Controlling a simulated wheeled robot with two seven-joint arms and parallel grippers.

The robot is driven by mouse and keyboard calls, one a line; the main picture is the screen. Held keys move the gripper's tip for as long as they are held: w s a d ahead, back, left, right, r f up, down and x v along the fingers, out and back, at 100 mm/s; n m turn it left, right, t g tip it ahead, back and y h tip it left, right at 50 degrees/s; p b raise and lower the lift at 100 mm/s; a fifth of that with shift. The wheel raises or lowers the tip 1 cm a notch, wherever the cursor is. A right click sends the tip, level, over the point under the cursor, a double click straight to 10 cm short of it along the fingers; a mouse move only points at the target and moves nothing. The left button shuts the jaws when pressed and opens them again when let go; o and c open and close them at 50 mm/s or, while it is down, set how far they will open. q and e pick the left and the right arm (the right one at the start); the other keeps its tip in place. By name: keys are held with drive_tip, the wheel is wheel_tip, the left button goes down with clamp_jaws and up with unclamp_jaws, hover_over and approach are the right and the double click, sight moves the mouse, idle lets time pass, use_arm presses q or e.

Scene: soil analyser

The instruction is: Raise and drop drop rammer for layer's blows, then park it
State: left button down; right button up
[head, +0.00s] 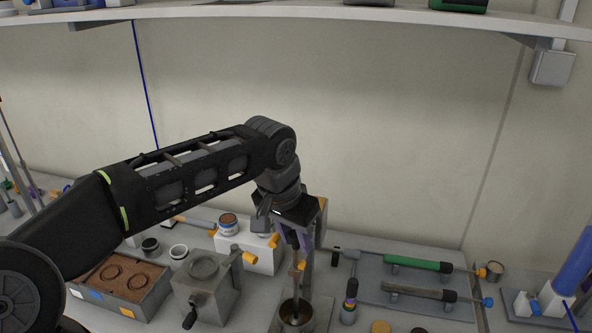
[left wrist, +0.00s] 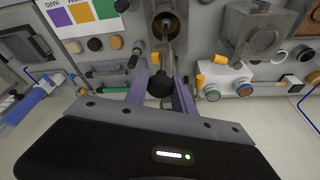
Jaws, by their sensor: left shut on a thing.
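The drop rammer is a thin upright rod (head: 299,283) with an orange part near its top, under my left gripper (head: 304,238). Its lower end goes into the open round metal mould (head: 296,314) at the bottom of the head view. In the left wrist view, the rammer's black knob (left wrist: 160,84) sits between the purple fingers of my left gripper (left wrist: 163,92), which are shut on it. The rod runs from the knob to the mould (left wrist: 168,20). The rammer's foot and the soil surface are hard to make out. My right gripper is in neither view.
Left of the mould stand a grey box device with a crank (head: 205,285) and a soil tray (head: 148,292). A white block with a can (head: 228,225) is behind. To the right, green- and grey-handled tools lie on a grey rack (head: 372,280). A shelf (head: 300,12) spans above.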

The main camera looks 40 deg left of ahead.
use_arm(q)
drive_tip(key=shift+r+p, duration=2.95)
drive_tip(key=shift+r, duration=0.85)
drive_tip(key=shift+r+p, duration=0.5)
drive_tip(key=shift+r, duration=0.6)
drive_tip(key=c, duration=1)
unclamp_jaws()
drive_tip(key=shift+o, duration=0.2)
wheel_tip(320, 180, up, 3)
drive_tip(key=shift+f, duration=0.1)
